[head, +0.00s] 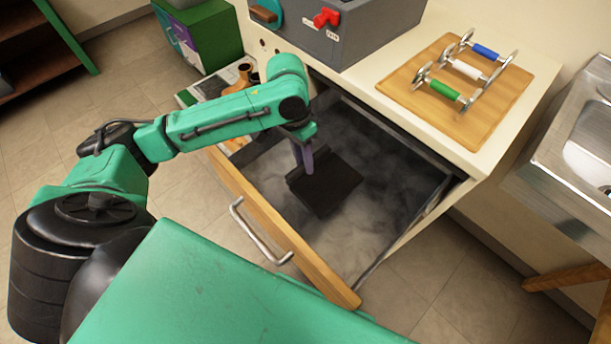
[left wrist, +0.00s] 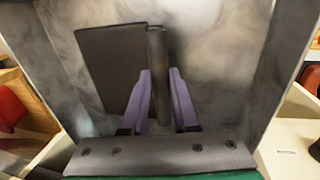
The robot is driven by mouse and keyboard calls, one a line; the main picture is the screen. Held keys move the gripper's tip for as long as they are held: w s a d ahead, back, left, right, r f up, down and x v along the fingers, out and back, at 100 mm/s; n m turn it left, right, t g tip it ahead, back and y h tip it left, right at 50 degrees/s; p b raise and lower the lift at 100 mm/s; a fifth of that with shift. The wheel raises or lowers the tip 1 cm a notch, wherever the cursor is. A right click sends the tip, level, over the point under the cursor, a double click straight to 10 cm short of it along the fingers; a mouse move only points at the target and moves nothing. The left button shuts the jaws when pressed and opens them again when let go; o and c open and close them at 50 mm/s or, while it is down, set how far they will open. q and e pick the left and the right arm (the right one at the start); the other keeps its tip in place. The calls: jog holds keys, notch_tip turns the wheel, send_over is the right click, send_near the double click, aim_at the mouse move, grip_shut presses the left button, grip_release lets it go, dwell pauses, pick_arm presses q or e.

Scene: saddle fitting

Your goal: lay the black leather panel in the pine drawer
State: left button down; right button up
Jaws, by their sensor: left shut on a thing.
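The pine drawer (head: 285,232) is pulled open, with a pine front, a metal bar handle and a grey smoky-patterned inside. The black leather panel (head: 327,186) is in the drawer space near its middle, with a raised edge at its upper left. My left gripper (head: 304,170) has purple fingers and is shut on that edge. In the left wrist view the fingers (left wrist: 162,100) close around a dark upright edge of the panel (left wrist: 112,66). I cannot tell whether the panel touches the drawer floor. My right gripper is not in view.
A grey box with a red knob (head: 345,25) stands on the counter above the drawer. A wooden board (head: 462,88) on the counter carries blue, white and green rollers on metal holders. A metal sink (head: 580,150) is at the right. Drawer room beside the panel is clear.

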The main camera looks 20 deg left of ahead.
pick_arm(q)
notch_tip(320, 180, down, 6)
jog(key=shift+f+b, duration=0.15)
jog(key=shift+b, duration=0.4)
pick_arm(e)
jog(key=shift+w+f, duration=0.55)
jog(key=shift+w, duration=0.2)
pick_arm(q)
jog(key=shift+s, duration=0.1)
jog(key=c, duration=0.7)
grip_release()
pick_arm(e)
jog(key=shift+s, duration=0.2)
pick_arm(q)
jog(key=r, duration=0.4)
jog(key=a+r+p, duration=0.1)
jog(key=r, duration=0.3)
jog(key=w+a+r+p, duration=0.1)
jog(key=r, duration=0.3)
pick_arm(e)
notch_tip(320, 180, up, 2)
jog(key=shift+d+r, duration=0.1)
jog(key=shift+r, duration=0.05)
